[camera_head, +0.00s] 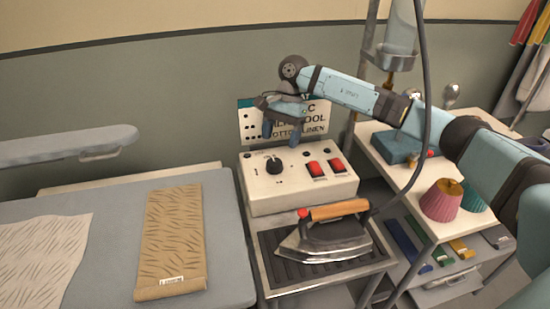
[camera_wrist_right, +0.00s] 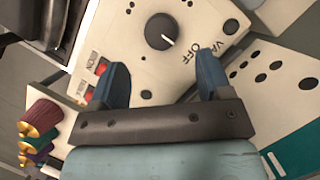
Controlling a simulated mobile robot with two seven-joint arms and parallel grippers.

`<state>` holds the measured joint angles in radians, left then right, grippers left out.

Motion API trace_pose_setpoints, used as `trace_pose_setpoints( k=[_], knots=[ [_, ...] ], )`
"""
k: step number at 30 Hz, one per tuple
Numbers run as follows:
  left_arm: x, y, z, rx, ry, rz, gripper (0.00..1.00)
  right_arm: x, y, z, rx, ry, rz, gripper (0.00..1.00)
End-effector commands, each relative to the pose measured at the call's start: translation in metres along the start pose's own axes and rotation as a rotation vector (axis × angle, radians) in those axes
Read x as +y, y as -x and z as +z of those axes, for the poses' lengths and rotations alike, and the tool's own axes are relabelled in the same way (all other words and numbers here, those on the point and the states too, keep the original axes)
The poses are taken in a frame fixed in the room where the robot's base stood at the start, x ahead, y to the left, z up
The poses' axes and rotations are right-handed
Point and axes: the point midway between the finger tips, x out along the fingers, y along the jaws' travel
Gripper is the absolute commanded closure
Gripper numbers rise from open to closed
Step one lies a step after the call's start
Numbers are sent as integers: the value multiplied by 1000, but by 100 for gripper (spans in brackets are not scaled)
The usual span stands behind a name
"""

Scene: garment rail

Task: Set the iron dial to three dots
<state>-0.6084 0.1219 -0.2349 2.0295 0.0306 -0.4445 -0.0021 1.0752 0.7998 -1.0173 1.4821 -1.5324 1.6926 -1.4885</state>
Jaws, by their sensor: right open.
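The iron dial is a round black knob (camera_head: 273,165) with a white pointer mark, on the cream control box (camera_head: 300,203). In the right wrist view the dial (camera_wrist_right: 160,31) has its white mark turned toward the printed OFF label (camera_wrist_right: 191,51). Small black dots are printed around it, partly cut off by the frame. My right gripper (camera_head: 281,134) hangs fingers down above the back of the box, near the dial. In the wrist view its blue fingers (camera_wrist_right: 162,64) are wide apart with nothing between them, apart from the dial. My left gripper is not in view.
Two red switches (camera_head: 326,168) sit right of the dial. An iron (camera_head: 325,238) with a wooden handle rests on a dark ribbed tray in front. A fabric chart (camera_head: 252,127) stands behind the box. A grey board (camera_head: 218,230) with cloth lies left; thread cones (camera_head: 441,200) stand right.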

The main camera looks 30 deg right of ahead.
Motion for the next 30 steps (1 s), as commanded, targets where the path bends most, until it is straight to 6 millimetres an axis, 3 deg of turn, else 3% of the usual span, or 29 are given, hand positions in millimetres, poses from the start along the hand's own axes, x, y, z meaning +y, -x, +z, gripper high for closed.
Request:
trace_pose_setpoints(
  k=[3,10,23,29,30],
  knots=[
    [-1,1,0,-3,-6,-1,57,0,-26,1,-2,0,2,28],
    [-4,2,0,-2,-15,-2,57,0,-58,1,-2,0,0,28],
    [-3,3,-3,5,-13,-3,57,0,-68,1,-1,0,-1,28],
    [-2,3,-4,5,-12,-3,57,0,-68,1,-1,0,-1,74],
    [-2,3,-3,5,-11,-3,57,0,-68,1,-1,0,-1,75]
  ],
)
